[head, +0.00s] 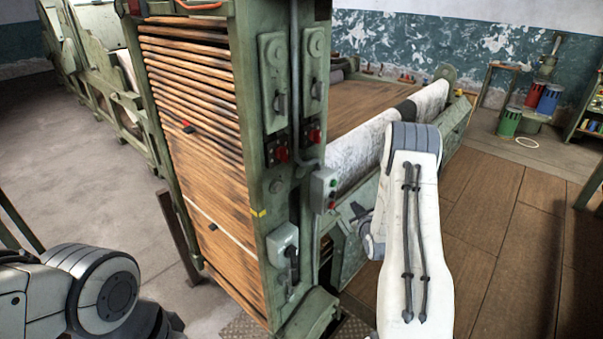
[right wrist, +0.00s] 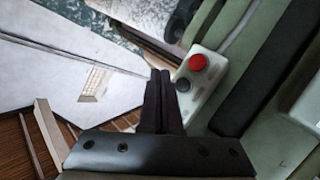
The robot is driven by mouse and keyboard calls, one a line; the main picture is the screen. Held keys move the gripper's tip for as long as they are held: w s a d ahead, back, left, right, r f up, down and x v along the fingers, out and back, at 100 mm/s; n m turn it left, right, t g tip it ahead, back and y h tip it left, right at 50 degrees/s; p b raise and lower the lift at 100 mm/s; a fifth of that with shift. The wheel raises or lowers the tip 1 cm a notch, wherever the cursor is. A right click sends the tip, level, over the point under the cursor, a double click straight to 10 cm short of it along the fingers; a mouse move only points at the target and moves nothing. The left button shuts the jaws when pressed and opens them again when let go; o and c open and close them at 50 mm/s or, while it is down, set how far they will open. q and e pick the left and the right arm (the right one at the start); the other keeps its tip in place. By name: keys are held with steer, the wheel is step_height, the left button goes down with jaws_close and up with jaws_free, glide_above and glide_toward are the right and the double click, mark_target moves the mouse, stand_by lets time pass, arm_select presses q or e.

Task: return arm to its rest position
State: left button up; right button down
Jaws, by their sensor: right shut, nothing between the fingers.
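My right arm (head: 412,230) rises from the bottom of the head view and bends over at its elbow beside the green machine (head: 265,150). My right gripper (right wrist: 160,78) shows in the right wrist view with its two dark fingers together and nothing between them. In that view its tips are beside a pale control box (right wrist: 208,78) with a red button and a dark button. I cannot tell whether they touch it. This looks like the small box (head: 324,190) on the machine's post. My left arm (head: 75,290) shows at the lower left; its gripper is out of view.
The machine's slatted wooden apron (head: 200,110) fills the middle left. A grey switch box (head: 286,248) sits low on its post. A white roll (head: 365,150) lies behind my right arm. Wooden floor (head: 500,220) at the right is clear. Colored canisters (head: 548,98) stand far back.

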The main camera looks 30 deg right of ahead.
steer(key=w+a+r+n+g+y, duration=0.1)
steer(key=w+a+r+y, duration=0.15)
steer(key=a, duration=0.65)
steer(key=w+a+r+n+g+y, duration=0.1)
steer(key=a+r+g, duration=0.15)
steer(key=a, duration=0.65)
steer(key=s+a+r+g+y, duration=0.1)
steer(key=s+a+r, duration=0.15)
steer(key=a, duration=0.25)
steer(key=s+a+r+n+g+y, duration=0.1)
steer(key=s+a, duration=0.2)
steer(key=a, duration=0.3)
steer(key=s+a+r+g+y, duration=0.1)
steer(key=s+a+r, duration=0.15)
steer(key=a, duration=0.25)
steer(key=s+a+r+n+g, duration=0.1)
steer(key=s+a+g, duration=0.1)
steer(key=s, duration=0.7)
steer(key=s+a+r+n+g, duration=0.1)
steer(key=s+a, duration=0.3)
steer(key=s, duration=0.6)
steer(key=s+a+r+g, duration=0.3)
steer(key=s+g, duration=0.1)
steer(key=s, duration=0.6)
steer(key=shift+s+n, duration=0.15)
steer(key=shift+n, duration=0.25)
